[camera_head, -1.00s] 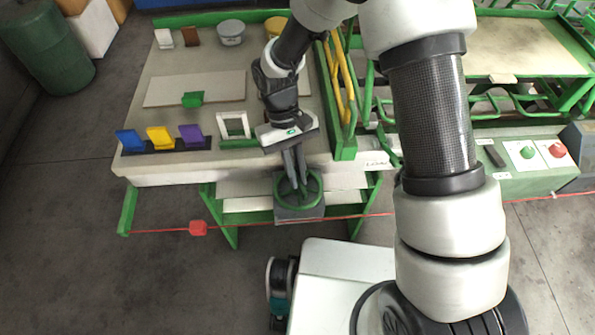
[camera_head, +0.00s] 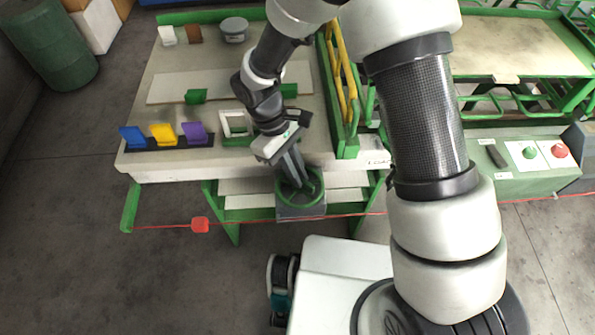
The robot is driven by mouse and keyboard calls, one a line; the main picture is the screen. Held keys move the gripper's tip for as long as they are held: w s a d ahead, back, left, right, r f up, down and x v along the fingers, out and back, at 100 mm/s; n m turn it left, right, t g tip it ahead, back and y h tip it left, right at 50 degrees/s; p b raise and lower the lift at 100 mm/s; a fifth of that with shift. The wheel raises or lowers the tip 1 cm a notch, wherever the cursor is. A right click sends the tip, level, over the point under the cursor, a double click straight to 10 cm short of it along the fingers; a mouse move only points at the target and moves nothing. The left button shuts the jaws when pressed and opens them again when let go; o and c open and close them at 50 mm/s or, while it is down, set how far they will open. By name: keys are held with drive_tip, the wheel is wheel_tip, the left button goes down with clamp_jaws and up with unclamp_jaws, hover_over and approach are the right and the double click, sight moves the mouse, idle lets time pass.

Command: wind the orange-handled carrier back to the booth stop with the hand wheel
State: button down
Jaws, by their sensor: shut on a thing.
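The hand wheel (camera_head: 318,196) is a green ring on a dark grey box at the front of the bench. My gripper (camera_head: 297,183) reaches down to the wheel and is shut on it; whether on the rim or a knob I cannot tell. My wrist leans to the upper left. I cannot make out an orange-handled carrier or the booth stop for certain. Two green blocks sit by a pale strip (camera_head: 225,88) on the bench, a left one (camera_head: 196,97) and a right one (camera_head: 289,90). My arm hides part of the bench behind the wheel.
Blue, yellow and purple plates (camera_head: 163,134) stand in a dark rack at the bench's front left. A white frame (camera_head: 232,124) is beside my wrist. Yellow bars (camera_head: 344,85) rise at right.

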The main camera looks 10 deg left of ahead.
drive_tip(key=c, duration=1.8)
unclamp_jaws()
drive_tip(key=shift+c, duration=0.2)
drive_tip(key=shift+r, duration=0.1)
drive_tip(key=p+v, duration=0.2)
drive_tip(key=v, duration=1.5)
drive_tip(key=shift+a+r, duration=0.1)
drive_tip(key=shift+r, duration=0.05)
